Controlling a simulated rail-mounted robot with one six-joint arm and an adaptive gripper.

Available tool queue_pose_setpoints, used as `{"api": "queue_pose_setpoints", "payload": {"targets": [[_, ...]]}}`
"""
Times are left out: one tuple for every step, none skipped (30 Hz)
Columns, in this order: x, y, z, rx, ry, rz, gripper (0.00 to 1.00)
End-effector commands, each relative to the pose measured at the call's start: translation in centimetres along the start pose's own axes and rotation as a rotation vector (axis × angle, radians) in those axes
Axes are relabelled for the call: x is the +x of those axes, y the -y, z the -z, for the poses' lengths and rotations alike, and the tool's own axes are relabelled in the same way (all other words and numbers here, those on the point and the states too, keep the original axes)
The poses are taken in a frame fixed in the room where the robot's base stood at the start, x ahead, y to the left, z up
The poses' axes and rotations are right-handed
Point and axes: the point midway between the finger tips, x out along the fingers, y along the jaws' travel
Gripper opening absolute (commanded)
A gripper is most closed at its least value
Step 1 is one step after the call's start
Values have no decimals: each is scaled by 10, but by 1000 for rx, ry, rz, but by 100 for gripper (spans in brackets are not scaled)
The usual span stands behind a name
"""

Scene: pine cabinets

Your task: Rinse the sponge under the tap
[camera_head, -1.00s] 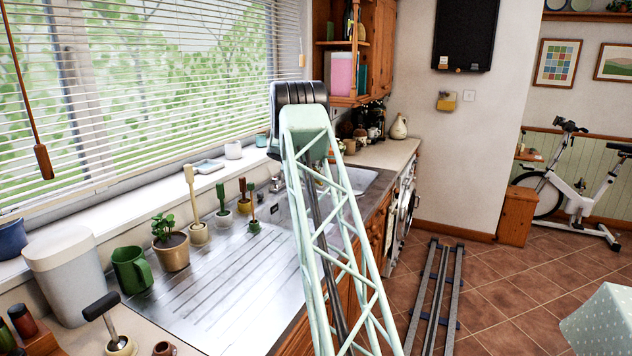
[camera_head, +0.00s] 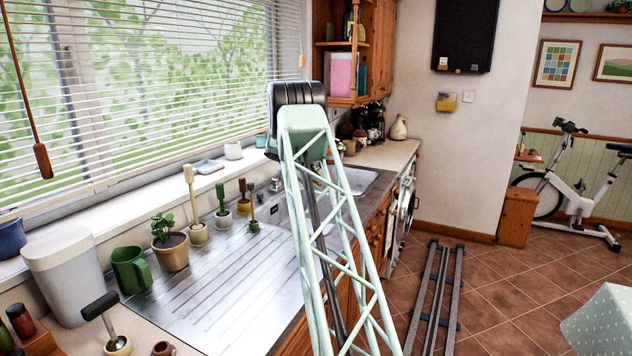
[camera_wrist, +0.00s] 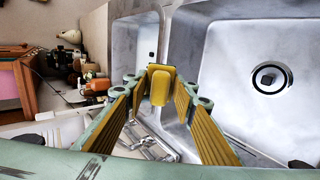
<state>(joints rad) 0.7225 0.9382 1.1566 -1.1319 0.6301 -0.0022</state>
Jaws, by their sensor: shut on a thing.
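In the wrist view my gripper (camera_wrist: 160,83) is shut on a yellow sponge (camera_wrist: 161,82), held between the fingertips. The sponge is above the sink, near the divider between the large basin (camera_wrist: 222,95) and the narrow basin (camera_wrist: 123,45). A chrome tap (camera_wrist: 150,137) shows below and between the fingers, at the sink's edge. I cannot tell how far the sponge is from the tap's outlet, and no water is visible. In the head view my arm hides the gripper and sponge; part of the sink (camera_head: 362,181) shows behind it.
The ribbed draining board (camera_head: 235,280) is mostly bare. Along its window side stand a potted plant (camera_head: 170,248), a green mug (camera_head: 131,269) and several brushes in pots. The large basin holds only its drain (camera_wrist: 270,77). Bottles and a pale vase (camera_head: 398,128) stand on the far counter.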

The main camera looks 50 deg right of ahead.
Motion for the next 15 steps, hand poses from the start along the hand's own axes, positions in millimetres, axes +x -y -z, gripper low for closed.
{"api": "queue_pose_setpoints", "payload": {"targets": [[0, 0, 0, 0, 0, 0, 2], [0, 0, 0, 0, 0, 0, 2], [0, 1, -1, 0, 0, 0, 2], [0, 1, -1, 1, 0, -1, 2], [-1, 1, -2, 1, 0, -1, 2], [-1, 2, -2, 1, -1, -1, 2], [-2, 2, -3, 1, -1, -1, 2], [-2, 2, -3, 1, -1, -1, 2], [-2, 3, -4, 1, 0, -1, 2], [-2, 3, -5, 0, 0, 0, 2], [-3, 4, -5, 0, 0, 0, 2], [-3, 4, -5, 0, 0, 0, 2], [-3, 4, -5, 0, 0, 0, 2], [-3, 4, -5, 0, 0, 0, 2], [-4, 3, -5, 0, 0, 0, 2]]}}
